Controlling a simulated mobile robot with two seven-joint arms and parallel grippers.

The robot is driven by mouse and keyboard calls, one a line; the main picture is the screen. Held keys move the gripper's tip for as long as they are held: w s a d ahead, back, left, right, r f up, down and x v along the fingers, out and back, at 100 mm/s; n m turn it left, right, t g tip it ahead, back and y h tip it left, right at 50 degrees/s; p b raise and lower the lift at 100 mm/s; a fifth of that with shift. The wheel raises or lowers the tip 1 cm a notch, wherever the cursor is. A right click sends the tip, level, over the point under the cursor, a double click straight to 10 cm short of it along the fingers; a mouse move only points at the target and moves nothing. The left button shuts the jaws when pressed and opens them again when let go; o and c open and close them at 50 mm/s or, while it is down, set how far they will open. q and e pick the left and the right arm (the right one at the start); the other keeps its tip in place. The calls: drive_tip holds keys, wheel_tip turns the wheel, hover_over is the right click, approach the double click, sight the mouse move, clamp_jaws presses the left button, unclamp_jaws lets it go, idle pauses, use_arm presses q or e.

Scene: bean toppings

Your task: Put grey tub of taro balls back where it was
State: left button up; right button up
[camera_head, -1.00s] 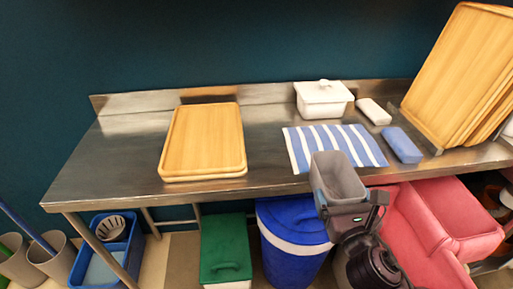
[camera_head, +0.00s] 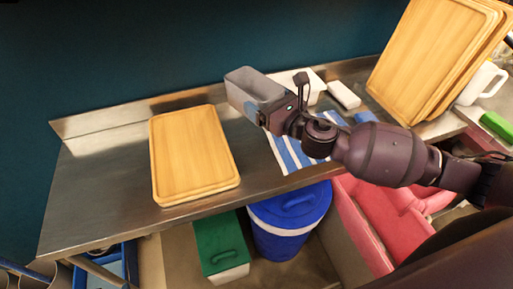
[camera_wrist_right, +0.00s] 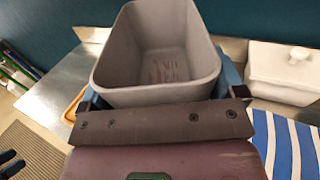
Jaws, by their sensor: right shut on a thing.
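The grey tub (camera_head: 254,88) is held by my right gripper (camera_head: 270,116) above the steel table, between the wooden board and the white lidded box. In the right wrist view the tub (camera_wrist_right: 157,50) fills the upper middle, upright. Its inside shows a grey floor with faint brownish marks and no clear balls. The blue fingers of my right gripper (camera_wrist_right: 160,100) close on the tub from both sides.
A wooden board (camera_head: 190,155) lies on the steel table (camera_head: 90,190). A blue-striped cloth (camera_head: 290,155) and a white box (camera_head: 312,82) are partly behind my right arm. Upright boards (camera_head: 430,55) lean at right. A blue bin (camera_head: 290,215) and green-lidded bin (camera_head: 220,245) stand below.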

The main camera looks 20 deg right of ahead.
wheel_tip(320, 180, down, 14)
drive_tip(key=b, duration=0.5)
drive_tip(key=shift+f, duration=0.25)
wheel_tip(320, 180, down, 3)
drive_tip(key=shift+s+f+b, duration=0.1)
drive_tip(key=shift+f+b, duration=0.1)
drive_tip(key=shift+b, duration=0.8)
drive_tip(key=shift+f, duration=0.3)
drive_tip(key=shift+r, duration=0.1)
drive_tip(key=shift+f+b, duration=0.45)
drive_tip(key=o, duration=0.8)
drive_tip(key=shift+c, duration=0.2)
